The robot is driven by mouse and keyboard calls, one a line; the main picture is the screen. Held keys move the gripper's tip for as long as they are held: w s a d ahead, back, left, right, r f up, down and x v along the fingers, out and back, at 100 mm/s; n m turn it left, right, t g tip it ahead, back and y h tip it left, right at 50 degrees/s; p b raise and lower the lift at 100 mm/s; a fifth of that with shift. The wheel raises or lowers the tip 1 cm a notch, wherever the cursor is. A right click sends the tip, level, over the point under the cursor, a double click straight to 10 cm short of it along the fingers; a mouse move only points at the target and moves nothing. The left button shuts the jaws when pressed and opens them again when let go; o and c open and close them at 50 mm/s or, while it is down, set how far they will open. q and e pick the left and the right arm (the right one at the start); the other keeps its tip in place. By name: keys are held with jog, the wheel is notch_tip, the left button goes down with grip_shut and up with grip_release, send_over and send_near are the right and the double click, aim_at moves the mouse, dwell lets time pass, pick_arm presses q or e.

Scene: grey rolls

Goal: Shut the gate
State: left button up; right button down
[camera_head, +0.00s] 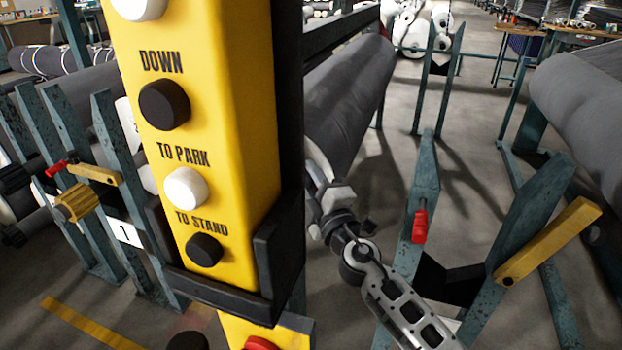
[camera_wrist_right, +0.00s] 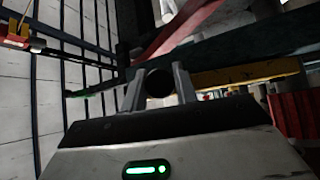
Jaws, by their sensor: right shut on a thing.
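My right gripper (camera_head: 318,175) reaches up beside the yellow control post in the head view, partly hidden by its dark edge. In the right wrist view, the two fingers are shut on a dark round piece, like the end of a bar or knob (camera_wrist_right: 158,83). What this piece belongs to is hidden, and I cannot tell for certain which part is the gate. Teal uprights with a yellow lever (camera_head: 547,243) and a red handle (camera_head: 419,226) stand at the right. My left gripper is not in view.
The yellow control post (camera_head: 215,130) with black and white buttons blocks much of the head view. A large grey roll (camera_head: 345,100) lies behind it, another (camera_head: 585,115) at the right. Teal posts (camera_head: 120,160) with yellow levers stand at the left. Open floor (camera_head: 480,105) shows at the right back.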

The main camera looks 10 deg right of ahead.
jog(key=a+r+p, duration=0.1)
jog(key=p, duration=0.2)
jog(key=w+r+n+g+p, duration=0.1)
jog(key=p, duration=0.2)
jog(key=shift+a+r, duration=0.2)
jog(key=shift+a, duration=0.15)
jog(key=shift+w+a+n+p, duration=0.2)
jog(key=shift+a+n+p, duration=0.1)
jog(key=shift+p, duration=0.45)
jog(key=shift+w+a+n+g+p, duration=0.3)
jog(key=shift+g+p, duration=0.2)
jog(key=shift+p, duration=0.25)
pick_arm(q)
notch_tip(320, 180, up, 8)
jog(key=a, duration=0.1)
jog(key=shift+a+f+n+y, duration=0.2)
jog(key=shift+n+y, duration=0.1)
pick_arm(e)
jog(key=shift+a+f, duration=0.1)
jog(key=shift+f, duration=0.05)
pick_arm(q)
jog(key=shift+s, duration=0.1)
pick_arm(e)
jog(key=c, duration=1.1)
grip_release()
